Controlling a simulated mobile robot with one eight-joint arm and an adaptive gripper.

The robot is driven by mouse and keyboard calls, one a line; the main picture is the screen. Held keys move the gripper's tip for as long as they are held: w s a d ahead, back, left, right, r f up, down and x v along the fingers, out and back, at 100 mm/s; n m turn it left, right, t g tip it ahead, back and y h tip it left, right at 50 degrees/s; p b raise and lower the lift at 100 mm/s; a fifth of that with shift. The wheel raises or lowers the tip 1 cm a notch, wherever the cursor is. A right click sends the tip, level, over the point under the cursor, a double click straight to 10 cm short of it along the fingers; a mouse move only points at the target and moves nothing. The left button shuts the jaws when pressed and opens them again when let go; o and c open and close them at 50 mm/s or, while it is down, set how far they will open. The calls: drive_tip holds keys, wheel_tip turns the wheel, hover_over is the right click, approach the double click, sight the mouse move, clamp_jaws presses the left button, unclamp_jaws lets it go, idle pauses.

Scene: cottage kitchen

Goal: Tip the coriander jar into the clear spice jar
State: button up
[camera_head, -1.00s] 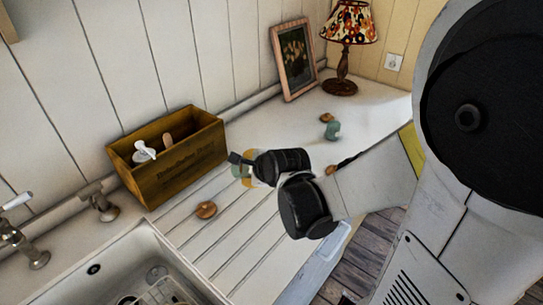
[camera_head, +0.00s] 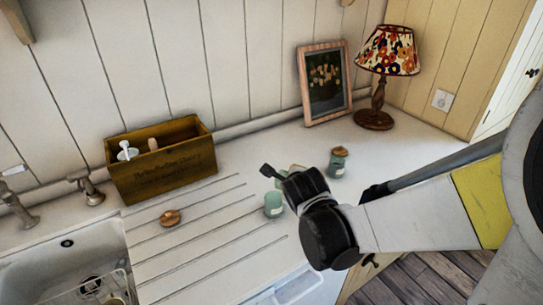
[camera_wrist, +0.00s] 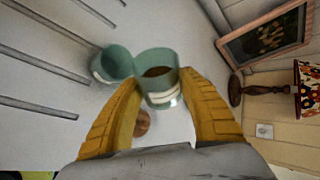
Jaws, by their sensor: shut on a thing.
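My gripper (camera_wrist: 152,98) is shut on a greenish glass jar (camera_wrist: 158,62), with a yellow finger on each side of it. The jar is open at the top, with brown contents and a pale label; it looks roughly upright, and I cannot read the label. In the head view it is mostly hidden behind my gripper (camera_head: 284,177). A second greenish jar (camera_wrist: 113,66) stands on the counter close to its left; it also shows in the head view (camera_head: 273,205). It looks open, with no contents that I can make out. I cannot tell whether the jars touch.
A round wooden lid (camera_head: 170,217) lies on the grooved drainer. Another brown disc (camera_wrist: 142,123) shows below the held jar. A teal jar (camera_head: 337,165) with a wooden lid at its top stands behind my gripper. A wooden box (camera_head: 165,178), sink (camera_head: 60,270), picture (camera_head: 325,85) and lamp (camera_head: 378,100) surround the counter.

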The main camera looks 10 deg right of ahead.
drive_tip(key=shift+w+a, duration=0.1)
drive_tip(key=shift+a, duration=0.1)
drive_tip(key=shift+a+f+n+h+b, duration=0.15)
drive_tip(key=shift+a+n+h+b, duration=0.2)
drive_tip(key=shift+h, duration=0.45)
drive_tip(key=shift+d+n+h, duration=0.1)
drive_tip(key=shift+n+h, duration=0.15)
drive_tip(key=shift+h, duration=0.05)
drive_tip(key=shift+f+n+h+b, duration=0.1)
drive_tip(key=shift+n+h+b, duration=0.2)
drive_tip(key=shift+b, duration=0.25)
drive_tip(key=shift+a+f+n+h+b, duration=0.2)
drive_tip(key=shift+n+h+b, duration=0.3)
drive_tip(key=shift+h+b, duration=0.35)
drive_tip(key=shift+a+r, duration=0.1)
